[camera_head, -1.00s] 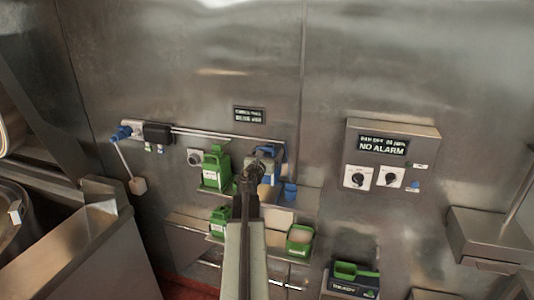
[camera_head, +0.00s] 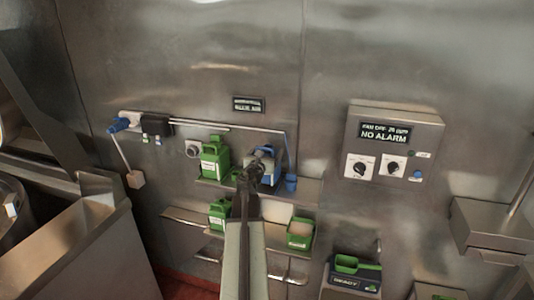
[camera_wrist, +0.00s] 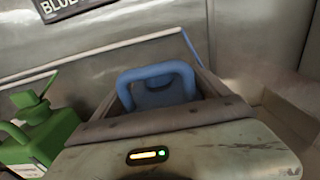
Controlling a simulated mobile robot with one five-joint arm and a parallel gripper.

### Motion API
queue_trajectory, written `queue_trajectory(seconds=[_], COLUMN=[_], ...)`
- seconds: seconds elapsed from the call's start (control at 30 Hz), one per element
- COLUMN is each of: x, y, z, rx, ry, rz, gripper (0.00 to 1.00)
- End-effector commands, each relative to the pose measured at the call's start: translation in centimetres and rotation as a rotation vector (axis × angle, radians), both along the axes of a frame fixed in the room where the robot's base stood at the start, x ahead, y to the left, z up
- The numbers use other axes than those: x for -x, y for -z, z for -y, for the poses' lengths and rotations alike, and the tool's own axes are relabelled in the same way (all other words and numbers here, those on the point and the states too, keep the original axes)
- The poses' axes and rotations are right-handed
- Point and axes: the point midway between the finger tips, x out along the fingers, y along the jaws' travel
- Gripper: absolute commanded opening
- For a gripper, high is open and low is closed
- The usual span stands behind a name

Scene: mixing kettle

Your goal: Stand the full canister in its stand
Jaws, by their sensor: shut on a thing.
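A blue canister (camera_head: 277,170) with a pale label is at the upper wall shelf, partly hidden behind my gripper (camera_head: 258,158). In the wrist view its blue looped handle (camera_wrist: 157,77) stands between my dark finger pieces. My gripper is shut on the blue canister; the exact contact is hard to see, and I cannot tell whether its base touches the shelf. A green canister (camera_head: 214,160) stands just left of it, also seen in the wrist view (camera_wrist: 42,130). A dark holder marked READY (camera_head: 352,283) with a green-rimmed opening sits low at the right.
A blue cup (camera_head: 291,182) is close right of the blue canister. A lower shelf holds another green canister (camera_head: 220,213) and an open green tub (camera_head: 300,232). An alarm box (camera_head: 391,150) juts from the wall. A steel bin (camera_head: 80,240) stands at left.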

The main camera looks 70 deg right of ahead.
Motion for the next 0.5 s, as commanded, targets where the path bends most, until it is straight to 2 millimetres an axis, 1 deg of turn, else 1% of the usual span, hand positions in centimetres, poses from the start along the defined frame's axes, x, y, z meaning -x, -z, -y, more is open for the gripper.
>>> queue_trajectory(seconds=[0.27,0.5], x=[-0.07,-0.1], y=[0.06,0.65], z=[-0.01,-0.04], rx=[0.0,0.0], ry=[-0.001,-0.001], rz=[-0.001,-0.001], gripper=[0.14,0.14])
